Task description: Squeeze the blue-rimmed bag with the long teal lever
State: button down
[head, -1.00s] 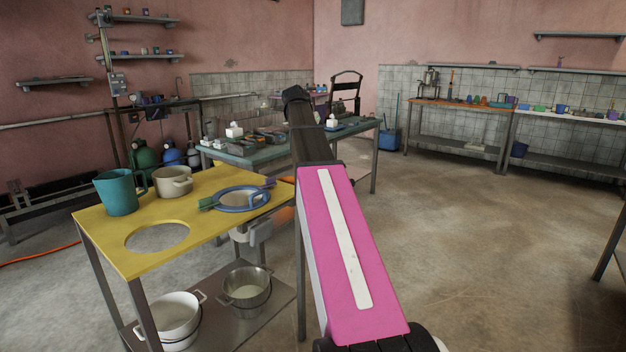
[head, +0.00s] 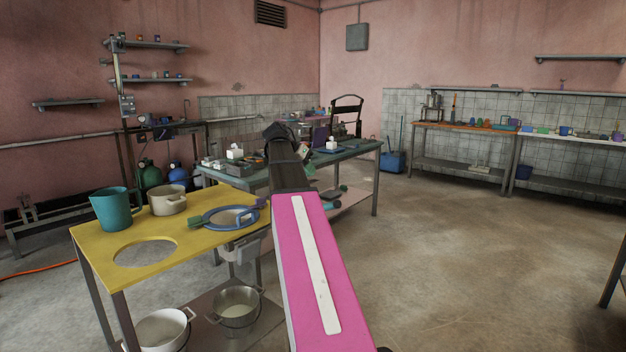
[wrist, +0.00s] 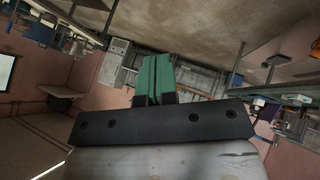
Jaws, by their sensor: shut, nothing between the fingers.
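A blue-rimmed ring with a pale middle (head: 233,218), which looks like the blue-rimmed bag, sits at the right end of the yellow table (head: 205,245). A short green-teal piece (head: 196,221) sticks out at its left and a purple-blue piece at its right. I cannot tell whether either is the long teal lever. My pink arm reaches forward to the right of the yellow table and hides my gripper in the head view. In the wrist view my gripper (wrist: 155,78) shows green fingers shut together with nothing between them. The bag is not clearly seen there.
A teal jug (head: 112,209) and a beige pot (head: 167,200) stand on the yellow table near a round hole. Pots (head: 160,330) sit on its lower shelf. A cluttered green table (head: 350,151) stands behind. The floor at the right is clear.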

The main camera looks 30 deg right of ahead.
jog(key=x, duration=0.8)
jog(key=shift+s+d+f, duration=0.1)
jog(key=shift+s+f, duration=0.2)
jog(key=shift+f, duration=0.25)
jog(key=shift+s+f, duration=0.35)
jog(key=shift+f, duration=0.2)
jog(key=shift+s+f, duration=0.35)
jog(key=shift+f, duration=0.45)
